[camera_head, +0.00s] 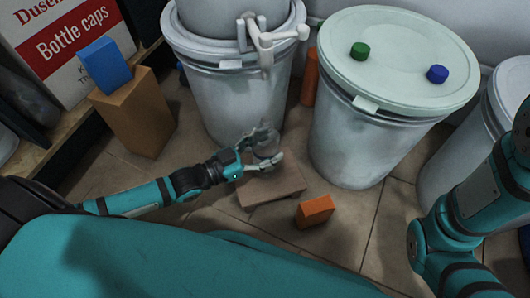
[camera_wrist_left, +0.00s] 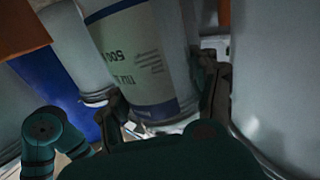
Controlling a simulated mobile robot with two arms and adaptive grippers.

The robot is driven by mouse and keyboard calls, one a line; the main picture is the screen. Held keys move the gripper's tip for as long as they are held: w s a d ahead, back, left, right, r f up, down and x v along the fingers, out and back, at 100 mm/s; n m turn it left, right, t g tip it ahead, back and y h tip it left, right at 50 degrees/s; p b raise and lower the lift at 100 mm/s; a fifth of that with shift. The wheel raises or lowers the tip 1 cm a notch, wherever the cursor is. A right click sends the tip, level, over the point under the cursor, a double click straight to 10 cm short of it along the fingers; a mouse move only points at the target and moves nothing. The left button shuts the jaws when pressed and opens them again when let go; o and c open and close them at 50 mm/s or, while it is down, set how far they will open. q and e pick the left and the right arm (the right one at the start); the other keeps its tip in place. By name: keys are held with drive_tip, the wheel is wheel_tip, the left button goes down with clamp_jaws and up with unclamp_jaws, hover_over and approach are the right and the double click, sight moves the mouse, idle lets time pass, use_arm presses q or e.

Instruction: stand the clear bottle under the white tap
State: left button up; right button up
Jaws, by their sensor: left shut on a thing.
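The clear bottle (camera_head: 265,138) is small and see-through in the head view, and its outline is hard to make out. My left gripper (camera_head: 263,155) is shut on it, over the brown slab (camera_head: 272,190). I cannot tell whether the bottle touches the slab. The white tap (camera_head: 262,40) sticks out from the grey-white drum (camera_head: 235,100), above the bottle in the picture. In the left wrist view, a labelled cylinder (camera_wrist_left: 140,55) with blue bands and upside-down print shows between the fingers of the left gripper (camera_wrist_left: 163,100). My right gripper is out of view.
A white-lidded drum (camera_head: 375,120) carries a green cap (camera_head: 360,51) and a blue cap (camera_head: 437,74). An orange block (camera_head: 315,211) lies right of the slab. A cardboard box (camera_head: 135,115) with a blue block (camera_head: 104,65) stands left. An orange post (camera_head: 309,78) is between the drums.

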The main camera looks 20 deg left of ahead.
use_arm(q)
drive_tip(key=shift+p, duration=0.75)
idle(1.0)
drive_tip(key=shift+f, duration=0.4)
idle(0.5)
drive_tip(key=shift+a, duration=0.1)
idle(0.7)
drive_tip(key=o, duration=0.8)
drive_tip(key=o, duration=0.5)
